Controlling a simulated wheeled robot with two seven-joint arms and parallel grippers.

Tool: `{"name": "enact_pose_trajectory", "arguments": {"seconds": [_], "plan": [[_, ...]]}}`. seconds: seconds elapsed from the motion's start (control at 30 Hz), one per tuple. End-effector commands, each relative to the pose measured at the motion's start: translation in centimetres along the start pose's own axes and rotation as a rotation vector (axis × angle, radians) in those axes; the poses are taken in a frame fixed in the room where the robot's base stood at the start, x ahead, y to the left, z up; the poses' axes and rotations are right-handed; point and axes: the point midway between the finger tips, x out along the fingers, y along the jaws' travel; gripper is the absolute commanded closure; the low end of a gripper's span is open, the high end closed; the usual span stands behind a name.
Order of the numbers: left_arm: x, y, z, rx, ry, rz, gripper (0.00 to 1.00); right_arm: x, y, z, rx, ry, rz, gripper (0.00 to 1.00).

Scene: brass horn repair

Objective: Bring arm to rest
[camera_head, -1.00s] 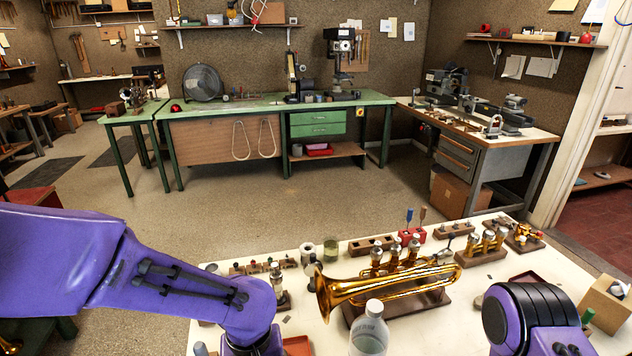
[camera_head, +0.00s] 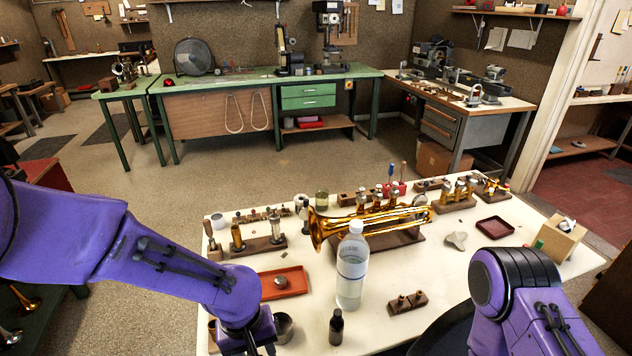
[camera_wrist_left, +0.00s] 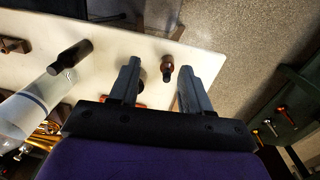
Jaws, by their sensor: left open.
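My left arm (camera_head: 160,262) comes in from the left and reaches over the near left edge of the white table. In the head view its gripper is cut off at the bottom edge. In the left wrist view my left gripper (camera_wrist_left: 160,80) is open, its two fingers apart. A small brown item (camera_wrist_left: 167,68) shows between the fingers on or over the table; I cannot tell its height relative to them. I see nothing held. My right arm (camera_head: 520,300) is bent at the lower right; its gripper is outside the view.
The white table (camera_head: 440,280) carries a brass trumpet (camera_head: 370,222), a clear bottle (camera_head: 351,268), a dark small bottle (camera_head: 336,327), a red tray (camera_head: 284,284) and a wooden valve stand (camera_head: 262,245). Open floor (camera_head: 270,180) lies behind the table. A green bench (camera_head: 220,85) stands farther back.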

Motion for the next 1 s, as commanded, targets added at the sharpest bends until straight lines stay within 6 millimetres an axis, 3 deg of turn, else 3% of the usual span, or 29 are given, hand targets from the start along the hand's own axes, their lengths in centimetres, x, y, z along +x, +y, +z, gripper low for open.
{"name": "enact_pose_trajectory", "arguments": {"seconds": [0.27, 0.47, 0.57, 0.6, 0.7, 0.83, 0.9, 1.0], "plan": [[7.4, -1.6, 0.9, -0.072, -0.006, 0.092, 0.52, 1.5, -0.2, 0.6, 0.0, 0.001, -0.001, 0.31], [14.9, -5.1, 2.3, -0.162, 0.045, 0.137, 0.52, 3.1, -0.3, 1.2, 0.0, 0.001, 0.0, 0.31], [19.8, -8.9, 3.9, -0.221, 0.108, 0.118, 0.52, 4.3, -0.4, 1.7, 0.0, 0.001, 0.0, 0.31], [21.7, -11.0, 4.7, -0.244, 0.145, 0.093, 0.52, 4.8, -0.5, 2.0, 0.0, 0.001, 0.0, 0.31], [25.2, -17.0, 7.2, -0.277, 0.249, -0.008, 0.52, 6.0, -0.6, 2.4, 0.0, 0.001, 0.0, 0.31], [26.5, -22.8, 9.6, -0.273, 0.353, -0.141, 0.52, 6.7, -0.6, 2.8, 0.0, 0.001, 0.0, 0.31], [26.5, -24.5, 10.2, -0.264, 0.384, -0.186, 0.52, 6.9, -0.6, 2.8, 0.0, 0.001, 0.0, 0.31], [26.3, -25.4, 10.5, -0.258, 0.403, -0.21, 0.52, 6.8, -0.6, 2.8, 0.0, 0.001, 0.0, 0.31]]}}
